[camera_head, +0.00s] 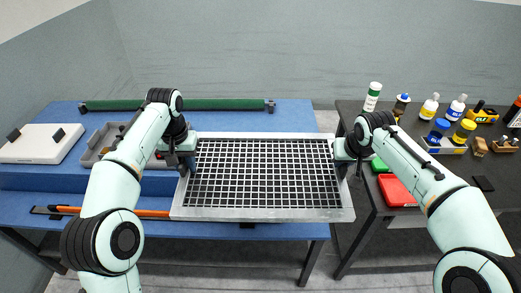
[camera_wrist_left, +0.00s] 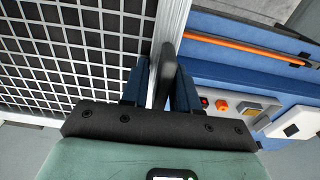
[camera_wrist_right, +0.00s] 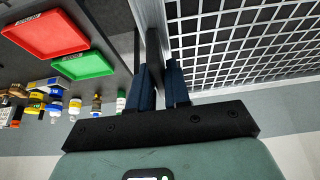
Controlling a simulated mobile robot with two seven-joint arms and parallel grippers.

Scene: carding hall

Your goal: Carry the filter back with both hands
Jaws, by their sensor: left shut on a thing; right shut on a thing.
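The filter (camera_head: 265,214) is a wide rectangular grid in a pale metal frame, in the middle of the head view. It is held roughly level in front of and over the blue bench. My left gripper (camera_head: 184,168) is shut on a dark handle at the filter's left side; the handle (camera_wrist_left: 165,78) shows between the fingers in the left wrist view. My right gripper (camera_head: 347,167) is shut on the handle at the right side, and the right wrist view shows that handle (camera_wrist_right: 154,55) partly hidden between the fingers.
The blue bench (camera_head: 60,180) carries a green roller (camera_head: 225,104), a white box (camera_head: 40,143), a grey tray (camera_head: 88,157) and an orange-handled tool (camera_head: 65,209). A dark table (camera_head: 400,208) at right holds bottles, red and green trays (camera_head: 396,190). A gap separates bench and table.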

